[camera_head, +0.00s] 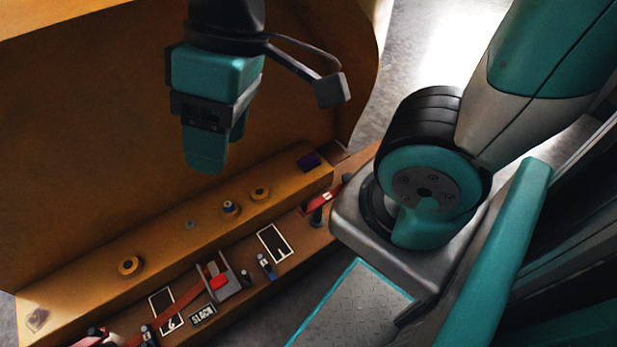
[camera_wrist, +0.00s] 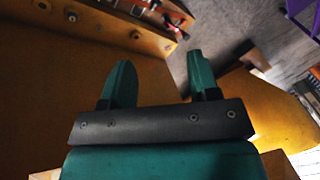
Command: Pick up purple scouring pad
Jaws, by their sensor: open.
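The purple scouring pad (camera_head: 309,160) lies flat on the right end of the orange-brown ledge (camera_head: 215,215) in the head view. It looks dark and small there. I cannot make it out with certainty in the wrist view. My gripper (camera_head: 217,150) hangs above and to the left of the pad in the head view, apart from it. In the wrist view my gripper (camera_wrist: 160,78) shows two teal fingers spread wide, with nothing between them.
A tall orange-brown casting wall (camera_head: 90,110) stands behind the ledge. Round knobs (camera_head: 130,265) stand on the ledge. A lower step holds a red-handled clamp (camera_head: 218,282), a black label plate (camera_head: 203,316) and framed panels (camera_head: 274,243). A purple frame (camera_wrist: 303,14) shows at the wrist view's upper right.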

